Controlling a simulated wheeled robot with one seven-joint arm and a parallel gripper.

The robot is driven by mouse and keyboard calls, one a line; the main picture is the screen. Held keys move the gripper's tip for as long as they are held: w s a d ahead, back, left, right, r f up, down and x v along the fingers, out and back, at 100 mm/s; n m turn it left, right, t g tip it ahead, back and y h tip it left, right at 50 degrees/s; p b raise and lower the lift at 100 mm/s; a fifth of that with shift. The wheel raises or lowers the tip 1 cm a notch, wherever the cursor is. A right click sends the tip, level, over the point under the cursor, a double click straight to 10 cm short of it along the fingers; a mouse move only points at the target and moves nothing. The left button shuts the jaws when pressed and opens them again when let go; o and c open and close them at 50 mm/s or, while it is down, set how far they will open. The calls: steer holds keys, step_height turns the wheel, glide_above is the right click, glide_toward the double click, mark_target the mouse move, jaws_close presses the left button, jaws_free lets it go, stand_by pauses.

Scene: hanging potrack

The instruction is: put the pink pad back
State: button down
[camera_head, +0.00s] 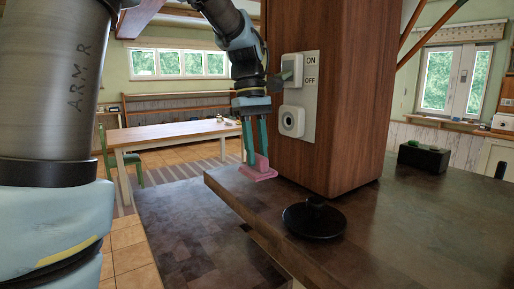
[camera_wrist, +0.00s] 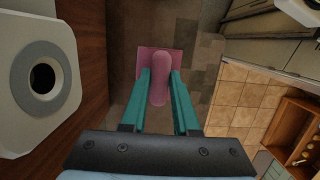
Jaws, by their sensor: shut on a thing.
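The pink pad (camera_head: 262,174) is a small flat square with a rounded raised grip on its back. My gripper (camera_head: 257,156) points down in the head view with its two teal fingers shut on that grip. In the wrist view the pad (camera_wrist: 145,60) lies across the fingertips, with the grip between the fingers of my gripper (camera_wrist: 161,78). The pad is near the left edge of the dark countertop (camera_head: 400,235), close to the wooden post. I cannot tell whether it touches the countertop.
A black disc with a knob (camera_head: 314,220) lies on the countertop. A black box (camera_head: 424,158) stands further right. A lower dark surface (camera_head: 190,235) lies left.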

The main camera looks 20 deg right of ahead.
mark_target(257, 168)
steer(key=shift+f+b, duration=0.8)
steer(key=shift+f, duration=1)
steer(key=shift+f, duration=0.25)
steer(key=c, duration=0.6)
jaws_free()
